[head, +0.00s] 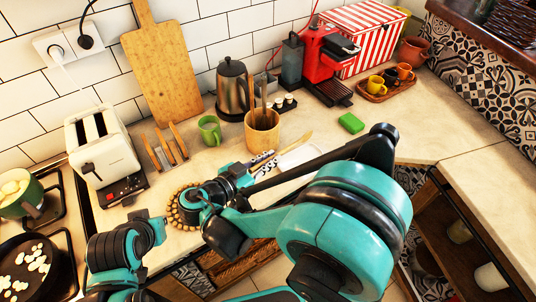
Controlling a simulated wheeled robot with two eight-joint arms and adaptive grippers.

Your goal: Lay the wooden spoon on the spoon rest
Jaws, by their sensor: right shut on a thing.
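My right gripper (268,162) is over the counter in front of the wooden utensil holder, its fingers closed on the wooden spoon (294,146). The spoon's pale wood sticks out past the fingertips, up and to the right. A white, flat dish (303,154), which looks like the spoon rest, lies just right of the fingers, partly hidden by my right forearm. The spoon passes close to its far-left edge; I cannot tell whether they touch.
The wooden utensil holder (262,134) stands close behind the gripper, with a green mug (210,131) to its left. A round beaded trivet (175,212) lies near the front edge. A green sponge (351,123) is to the right.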

